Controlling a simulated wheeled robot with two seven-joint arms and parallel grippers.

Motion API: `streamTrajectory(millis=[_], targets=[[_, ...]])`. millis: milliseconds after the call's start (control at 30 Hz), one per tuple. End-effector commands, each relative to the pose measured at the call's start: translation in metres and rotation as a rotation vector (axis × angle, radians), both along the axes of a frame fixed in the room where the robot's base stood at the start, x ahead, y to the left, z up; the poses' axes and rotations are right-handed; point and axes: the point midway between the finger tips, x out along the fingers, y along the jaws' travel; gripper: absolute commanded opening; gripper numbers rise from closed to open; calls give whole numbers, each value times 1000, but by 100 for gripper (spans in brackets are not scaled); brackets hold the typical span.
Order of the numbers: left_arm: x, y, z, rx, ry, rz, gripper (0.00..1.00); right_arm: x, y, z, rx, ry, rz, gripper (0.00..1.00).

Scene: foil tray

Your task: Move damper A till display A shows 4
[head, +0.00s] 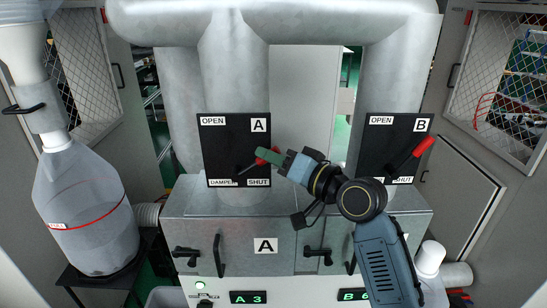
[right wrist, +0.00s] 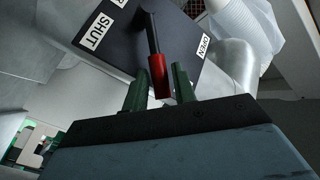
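Damper A's black panel (head: 222,150) is marked OPEN at top left and SHUT at lower right. Its lever, with a red grip (head: 262,160), points right and slightly up, nearer SHUT. My right gripper (head: 268,156) is at the grip and partly hides it. In the right wrist view the red grip (right wrist: 158,76) lies between the two green fingers (right wrist: 160,88), with a small gap showing on the right; contact on the left is unclear. The right gripper looks open. Display A (head: 248,298) reads 3 in green. My left gripper is not in view.
Damper B's panel (head: 378,134) with its red-gripped lever (head: 424,147) is to the right. A large clear bottle (head: 82,205) stands at left.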

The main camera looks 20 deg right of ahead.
Motion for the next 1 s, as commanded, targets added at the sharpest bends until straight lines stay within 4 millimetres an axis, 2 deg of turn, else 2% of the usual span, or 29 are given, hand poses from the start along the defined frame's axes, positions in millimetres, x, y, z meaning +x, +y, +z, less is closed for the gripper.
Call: streamTrajectory(millis=[33,200,467,733,1000], targets=[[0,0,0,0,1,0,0,0,0,0,0,0,0,22],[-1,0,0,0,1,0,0,0,0,0,0,0,0,0],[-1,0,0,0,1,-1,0,0,0,1,-10,1,0,0],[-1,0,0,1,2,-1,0,2,8,12,-153,41,1,0],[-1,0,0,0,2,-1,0,2,9,12,-160,48,-1,0]])
